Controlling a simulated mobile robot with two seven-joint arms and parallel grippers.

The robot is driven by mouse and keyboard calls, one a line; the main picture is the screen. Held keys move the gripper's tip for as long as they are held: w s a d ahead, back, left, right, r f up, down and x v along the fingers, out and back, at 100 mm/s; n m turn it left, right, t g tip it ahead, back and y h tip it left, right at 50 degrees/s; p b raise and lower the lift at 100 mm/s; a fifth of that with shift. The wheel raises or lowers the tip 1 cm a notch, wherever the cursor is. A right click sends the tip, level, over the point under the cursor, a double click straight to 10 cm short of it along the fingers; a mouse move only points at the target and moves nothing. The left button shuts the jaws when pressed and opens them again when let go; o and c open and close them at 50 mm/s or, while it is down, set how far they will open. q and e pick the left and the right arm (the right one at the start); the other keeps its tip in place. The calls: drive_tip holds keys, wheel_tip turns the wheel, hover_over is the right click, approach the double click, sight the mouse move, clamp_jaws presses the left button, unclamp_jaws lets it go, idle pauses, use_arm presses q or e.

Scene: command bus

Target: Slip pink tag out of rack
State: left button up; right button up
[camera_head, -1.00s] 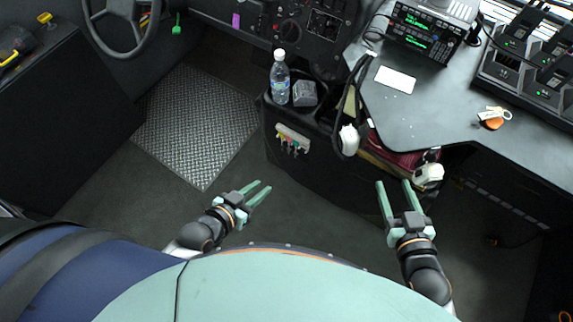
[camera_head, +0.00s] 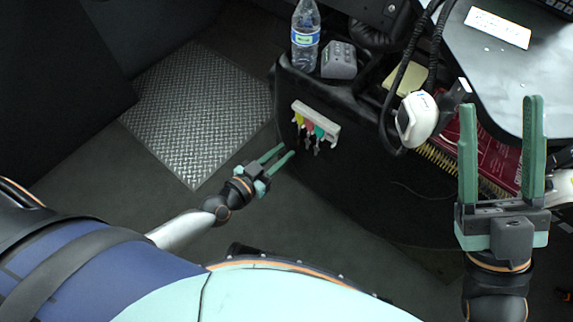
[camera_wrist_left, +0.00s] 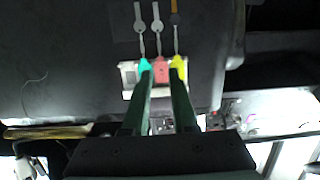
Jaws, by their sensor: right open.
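A pale rack (camera_head: 328,118) is fixed to the dark console side, with yellow, pink and teal key tags hanging in it. The pink tag (camera_head: 309,126) is the middle one, with a key hanging from it. It also shows in the left wrist view (camera_wrist_left: 161,72), where the picture is upside down. My left gripper (camera_head: 287,151) is open and empty, below and left of the rack, apparently short of it. In the left wrist view its fingertips (camera_wrist_left: 162,76) line up on either side of the pink tag. My right gripper (camera_head: 500,105) is open and empty at the right.
A water bottle (camera_head: 305,38) and a grey box (camera_head: 339,60) stand in the console tray above the rack. A white handset (camera_head: 417,118) with a black cord hangs to the right. A red book (camera_head: 495,155) sits beyond. The floor at left is clear.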

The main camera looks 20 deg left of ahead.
sight(308, 135)
use_arm(q)
drive_tip(key=shift+f+b+x, duration=0.25)
drive_tip(key=shift+b+x, duration=0.2)
drive_tip(key=shift+x, duration=1.1)
drive_tip(key=shift+f+b+x, duration=0.3)
drive_tip(key=shift+b+x, duration=0.1)
drive_tip(key=shift+x, duration=1.15)
drive_tip(key=shift+f+b+x, duration=0.25)
drive_tip(key=shift+b+x, duration=0.2)
drive_tip(key=shift+x, duration=1.1)
use_arm(e)
drive_tip(key=shift+w+a+f, duration=0.1)
drive_tip(key=shift+a+f, duration=0.05)
drive_tip(key=shift+f, duration=0.9)
drive_tip(key=shift+w+a+f, duration=0.1)
drive_tip(key=shift+f, duration=0.95)
use_arm(q)
drive_tip(key=shift+s, duration=0.1)
drive_tip(key=shift+c, duration=0.2)
clamp_jaws()
